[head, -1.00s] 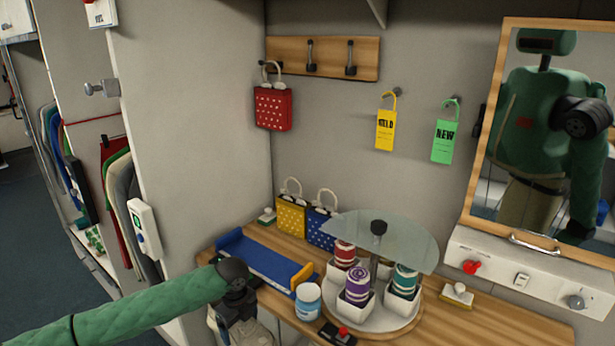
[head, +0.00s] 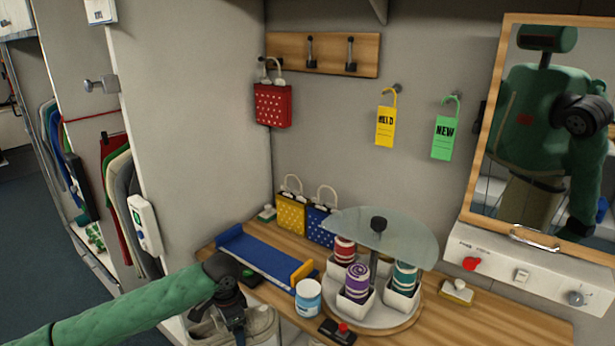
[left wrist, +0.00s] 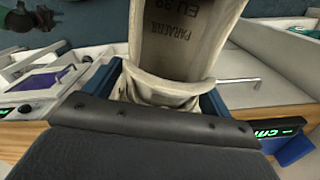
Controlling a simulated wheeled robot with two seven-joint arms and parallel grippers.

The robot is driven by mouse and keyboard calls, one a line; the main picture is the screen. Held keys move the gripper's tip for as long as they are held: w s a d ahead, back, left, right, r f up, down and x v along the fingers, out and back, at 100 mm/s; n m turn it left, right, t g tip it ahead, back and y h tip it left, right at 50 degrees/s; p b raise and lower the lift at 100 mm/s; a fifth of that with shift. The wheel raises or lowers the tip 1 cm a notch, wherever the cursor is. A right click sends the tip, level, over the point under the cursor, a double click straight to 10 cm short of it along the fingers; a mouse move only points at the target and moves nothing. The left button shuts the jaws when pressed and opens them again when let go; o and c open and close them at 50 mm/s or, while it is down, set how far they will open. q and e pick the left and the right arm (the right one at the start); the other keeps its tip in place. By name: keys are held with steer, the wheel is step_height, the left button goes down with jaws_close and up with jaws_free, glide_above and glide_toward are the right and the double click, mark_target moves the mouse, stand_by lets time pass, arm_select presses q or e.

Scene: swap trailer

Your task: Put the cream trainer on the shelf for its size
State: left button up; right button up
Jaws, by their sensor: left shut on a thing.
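My left gripper (head: 236,318) is shut on the cream trainer (head: 262,324), low in the head view in front of the bench's left end. Part of the trainer is cut off by the frame's bottom edge and part is behind the gripper. In the left wrist view the trainer (left wrist: 178,45) fills the top middle, between the fingers. Dark print on it shows upside down: "PARAFOIL" and "EU" with a number that is hard to read. I cannot make out a size-marked shelf.
The wooden bench (head: 480,318) holds a blue tray (head: 262,250), a white-and-blue jar (head: 308,298), a black box with a red button (head: 338,332) and a carousel with a glass top (head: 375,238). A grey partition (head: 195,110) stands left. Dark floor (head: 50,235) is clear at far left.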

mark_target(221, 328)
arm_select(q)
steer(key=n, duration=0.2)
steer(key=s+r+n, duration=0.1)
steer(key=n, duration=0.1)
steer(key=s+n, duration=0.1)
steer(key=shift+a+r+n, duration=0.3)
steer(key=shift+n, duration=0.1)
steer(key=n, duration=0.1)
steer(key=s+r+n, duration=0.1)
steer(key=n, duration=0.3)
steer(key=shift+s+a+r, duration=0.3)
steer(key=shift+s+r, duration=0.05)
steer(key=shift+s, duration=0.05)
steer(key=shift+d+f, duration=0.1)
steer(key=shift+s, duration=0.1)
